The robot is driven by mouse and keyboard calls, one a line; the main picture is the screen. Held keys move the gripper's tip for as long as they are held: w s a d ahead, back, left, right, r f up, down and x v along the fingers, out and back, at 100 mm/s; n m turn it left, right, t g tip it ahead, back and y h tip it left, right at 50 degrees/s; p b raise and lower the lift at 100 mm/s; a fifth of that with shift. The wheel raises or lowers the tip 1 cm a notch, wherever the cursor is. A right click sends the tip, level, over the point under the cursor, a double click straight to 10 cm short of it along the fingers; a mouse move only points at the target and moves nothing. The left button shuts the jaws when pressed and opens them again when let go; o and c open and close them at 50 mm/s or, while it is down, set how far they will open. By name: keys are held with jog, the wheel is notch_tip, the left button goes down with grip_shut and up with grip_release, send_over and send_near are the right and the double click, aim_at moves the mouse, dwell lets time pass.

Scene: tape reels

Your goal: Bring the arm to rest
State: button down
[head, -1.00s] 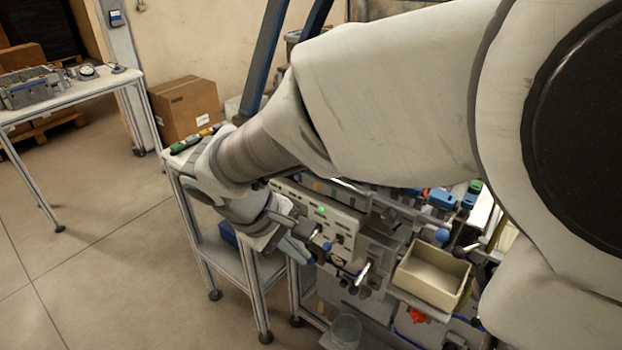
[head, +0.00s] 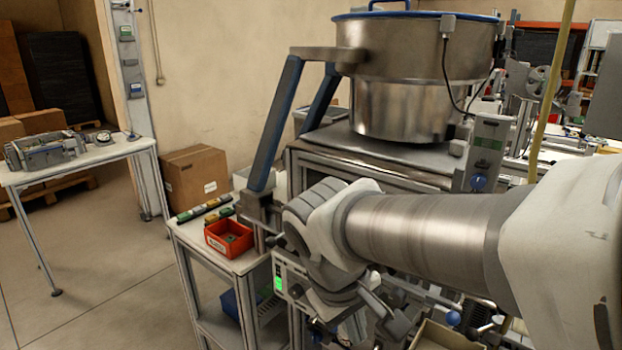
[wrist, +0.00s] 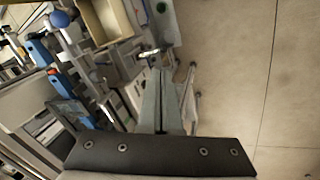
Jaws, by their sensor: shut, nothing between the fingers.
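My gripper (wrist: 160,78) shows in the wrist view as two grey fingers with their tips together and nothing between them. It points past the edge of the machine bench, with floor to the right. In the head view my arm reaches in from the right, and its wrist hangs in front of the machine bench, right of the small side table. The fingers are hard to make out there against the machine parts.
A red bin (head: 229,238) stands on the side table (head: 246,262). A large metal bowl (head: 405,105) stands behind my arm. A beige tray (wrist: 107,20) lies near the gripper. A cardboard box (head: 194,180) stands at the back wall.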

jog(key=s+d+r+m+t+y, duration=0.2)
jog(key=s+d+r+m+t, duration=0.1)
jog(key=s+d+m, duration=0.3)
jog(key=shift+d+y, duration=0.3)
jog(key=shift+d, duration=0.6)
jog(key=shift+a, duration=0.1)
dwell(2.4)
